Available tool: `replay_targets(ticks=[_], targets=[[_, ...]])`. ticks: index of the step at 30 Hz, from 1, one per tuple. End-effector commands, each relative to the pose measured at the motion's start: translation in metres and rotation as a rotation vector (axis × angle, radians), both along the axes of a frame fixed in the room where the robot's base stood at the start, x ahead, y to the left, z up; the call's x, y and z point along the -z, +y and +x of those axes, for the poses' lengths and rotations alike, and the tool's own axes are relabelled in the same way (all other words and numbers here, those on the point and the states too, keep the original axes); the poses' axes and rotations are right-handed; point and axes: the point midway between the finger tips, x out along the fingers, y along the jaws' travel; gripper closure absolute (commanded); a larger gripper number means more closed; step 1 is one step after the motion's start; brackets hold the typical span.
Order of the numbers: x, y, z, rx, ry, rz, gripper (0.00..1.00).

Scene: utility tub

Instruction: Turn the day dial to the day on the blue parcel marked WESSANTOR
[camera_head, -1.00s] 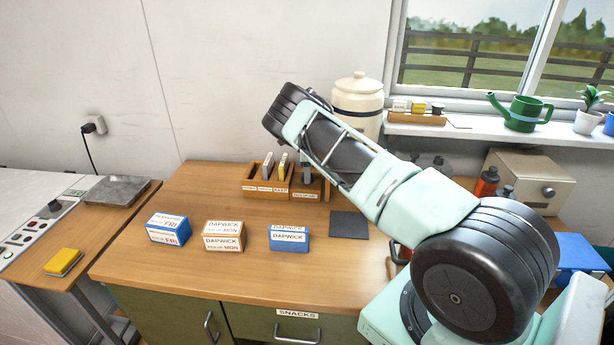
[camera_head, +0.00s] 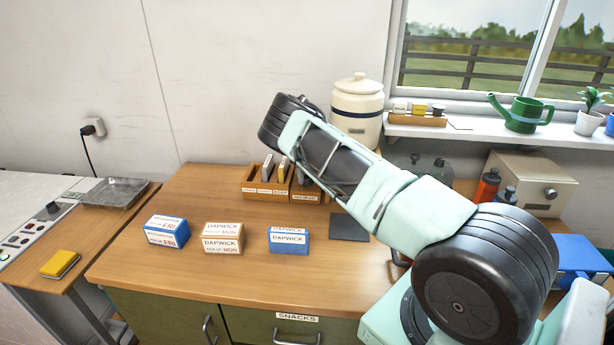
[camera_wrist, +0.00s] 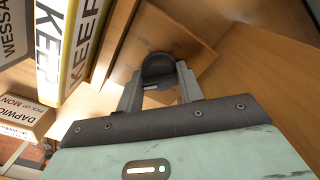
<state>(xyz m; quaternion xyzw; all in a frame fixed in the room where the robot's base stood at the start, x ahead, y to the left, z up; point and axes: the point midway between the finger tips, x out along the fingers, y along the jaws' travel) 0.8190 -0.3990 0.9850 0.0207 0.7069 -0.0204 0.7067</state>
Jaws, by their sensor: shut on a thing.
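The blue parcel (camera_head: 167,231) at the left of the counter shows FRI in red; its name line is too small to read surely. Another blue parcel (camera_head: 289,241) reads DAPWICK, and the brown parcel (camera_head: 223,238) between them reads DAPWICK, MON. In the wrist view, my gripper (camera_wrist: 158,84) has its two grey fingers shut on the sides of a round black dial (camera_wrist: 158,66) on a wooden panel (camera_wrist: 125,60). In the head view, my arm hides most of the dial and my fingers.
A wooden rack (camera_head: 262,194) with upright cards stands beside the dial. In the wrist view, a yellow-edged KEEP card (camera_wrist: 58,50) and a grey WESSA... card (camera_wrist: 14,35) are close left of my gripper. A dark mat (camera_head: 349,227) lies to the right. The counter's front is clear.

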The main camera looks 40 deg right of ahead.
Motion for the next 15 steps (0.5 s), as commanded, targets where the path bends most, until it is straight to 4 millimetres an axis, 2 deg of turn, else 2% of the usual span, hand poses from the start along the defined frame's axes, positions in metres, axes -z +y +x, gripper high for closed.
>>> replay_targets(ticks=[15], targets=[[-0.0001, 0.0001, 0.0004, 0.49, -0.001, -0.001, 0.86]])
